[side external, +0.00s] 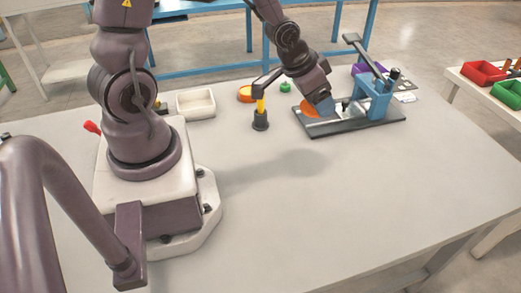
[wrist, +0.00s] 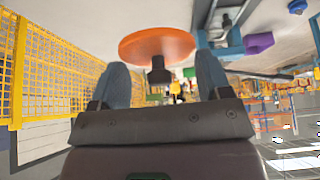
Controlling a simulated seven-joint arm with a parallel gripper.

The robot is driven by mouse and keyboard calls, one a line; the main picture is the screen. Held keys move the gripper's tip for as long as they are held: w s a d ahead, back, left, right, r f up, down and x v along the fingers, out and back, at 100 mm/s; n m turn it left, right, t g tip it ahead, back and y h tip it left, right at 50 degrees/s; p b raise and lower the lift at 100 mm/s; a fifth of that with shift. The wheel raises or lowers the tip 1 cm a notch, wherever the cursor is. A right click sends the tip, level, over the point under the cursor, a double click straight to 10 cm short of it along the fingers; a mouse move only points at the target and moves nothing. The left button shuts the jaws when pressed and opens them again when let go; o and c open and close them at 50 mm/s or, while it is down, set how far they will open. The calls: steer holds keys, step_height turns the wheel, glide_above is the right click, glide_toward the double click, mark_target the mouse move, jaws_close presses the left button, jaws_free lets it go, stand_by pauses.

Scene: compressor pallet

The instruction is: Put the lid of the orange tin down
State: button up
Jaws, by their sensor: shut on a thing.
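The lid, an orange disc with a black knob, shows in the side view (side external: 309,108) and the wrist view (wrist: 150,43). My gripper (side external: 320,102) is shut on the lid; its blue fingers (wrist: 160,72) are spread on either side of the knob. Finger contact is not clear to see. In the side view the lid is tilted, at the left part of the dark base plate with the blue fixture. I cannot tell whether it touches the plate. A low, round orange container (side external: 246,94), apparently the tin, stands to the left at the back.
The blue lever fixture (side external: 374,98) stands close right of my gripper on its dark plate (side external: 345,127). A black holder with a yellow piece (side external: 260,119), a green knobbed piece (side external: 285,87) and a white tray (side external: 196,104) are to the left. The front table is clear.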

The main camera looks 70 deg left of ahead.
mark_target(267, 151)
steer(key=s+a+f+m+h, duration=0.1)
steer(key=s+a+f+m, duration=0.1)
steer(key=s+a+f, duration=0.2)
steer(key=a+f, duration=0.2)
steer(key=shift+s+a+m, duration=0.2)
steer(key=shift+a+m, duration=0.1)
steer(key=shift+m+h, duration=0.6)
steer(key=shift+m, duration=0.3)
steer(key=s, duration=0.2)
steer(key=s+f, duration=0.2)
steer(key=s, duration=0.1)
steer(key=shift+s+a+f, duration=0.25)
steer(key=shift+s, duration=0.05)
step_height(267, 151, down, 3)
steer(key=shift+s+r, duration=0.1)
steer(key=shift+s, duration=0.05)
steer(key=shift+f, duration=2.6)
steer(key=shift+f, duration=0.1)
steer(key=o, duration=0.9)
